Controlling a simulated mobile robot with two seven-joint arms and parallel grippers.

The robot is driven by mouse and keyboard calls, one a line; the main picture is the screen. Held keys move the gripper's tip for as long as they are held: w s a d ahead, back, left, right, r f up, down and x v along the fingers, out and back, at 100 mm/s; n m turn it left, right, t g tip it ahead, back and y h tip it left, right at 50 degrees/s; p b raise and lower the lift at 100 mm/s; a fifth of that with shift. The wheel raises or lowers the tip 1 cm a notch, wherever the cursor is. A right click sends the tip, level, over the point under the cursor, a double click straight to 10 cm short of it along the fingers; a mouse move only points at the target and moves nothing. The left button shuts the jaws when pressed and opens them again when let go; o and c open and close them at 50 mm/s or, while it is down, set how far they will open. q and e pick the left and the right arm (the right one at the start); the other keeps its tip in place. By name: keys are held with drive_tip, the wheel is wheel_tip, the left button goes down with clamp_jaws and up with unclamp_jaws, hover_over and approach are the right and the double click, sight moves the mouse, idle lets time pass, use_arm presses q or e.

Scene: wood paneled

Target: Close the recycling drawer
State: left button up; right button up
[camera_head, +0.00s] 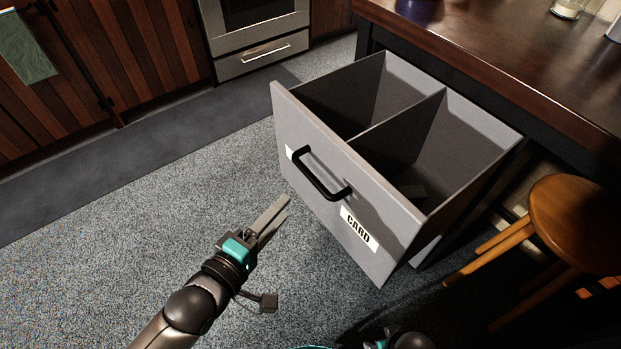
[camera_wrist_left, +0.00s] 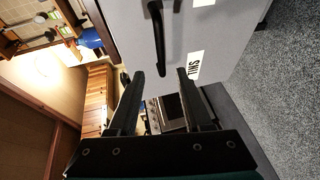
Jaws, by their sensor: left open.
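The grey recycling drawer (camera_head: 330,190) is pulled out from under the dark counter in the head view. It has two compartments, a black bar handle (camera_head: 320,174) and a white label reading CARD (camera_head: 357,228). A second white label is partly hidden behind the handle. My left gripper (camera_head: 281,211) is open and empty, to the left of the drawer front and apart from it. In the left wrist view the drawer front (camera_wrist_left: 215,40) and handle (camera_wrist_left: 158,38) lie beyond the open fingers (camera_wrist_left: 161,82). My right gripper cannot be made out.
A round wooden stool (camera_head: 578,215) stands right of the drawer. The dark wooden counter (camera_head: 490,50) overhangs behind it. An oven (camera_head: 257,35) and wooden cabinets (camera_head: 110,50) line the back. The carpet (camera_head: 150,210) left of the drawer is clear.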

sight(311, 175)
use_arm(q)
drive_tip(key=shift+b+x, duration=2.3)
drive_tip(key=shift+x, duration=3.9)
use_arm(e)
drive_tip(key=w+a+r, duration=0.1)
drive_tip(key=w+r, duration=0.1)
drive_tip(key=r, duration=0.2)
drive_tip(key=w+a+r+t, duration=0.1)
drive_tip(key=w+r, duration=0.1)
drive_tip(key=r, duration=0.3)
drive_tip(key=shift+w+a, duration=0.25)
drive_tip(key=shift+w, duration=0.15)
use_arm(q)
drive_tip(key=shift+f, duration=0.1)
clamp_jaws()
